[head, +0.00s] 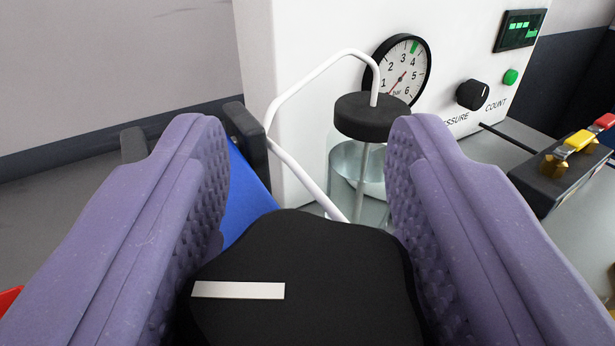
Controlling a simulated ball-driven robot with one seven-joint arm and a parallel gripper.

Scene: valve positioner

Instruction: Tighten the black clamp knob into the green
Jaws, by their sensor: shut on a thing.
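The black clamp knob (300,275) fills the bottom middle of the head view, close to the camera. It has a lobed edge and a white bar mark that lies nearly level on its left part. My gripper (306,185) has two purple, dimpled fingers, one on each side of the knob, and is shut on it. The lower edge of the knob is cut off by the frame. A green mark shows at the top of the dial of a round pressure gauge (412,72), between 3 and 4. No green scale shows on the knob itself.
A bottle (345,165) with a black cap (372,117) and a bent white tube stands just beyond the knob. Behind is a white cabinet (300,40) with a small black dial (472,95) and green button (510,77). A block with brass fittings (560,170) is at right.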

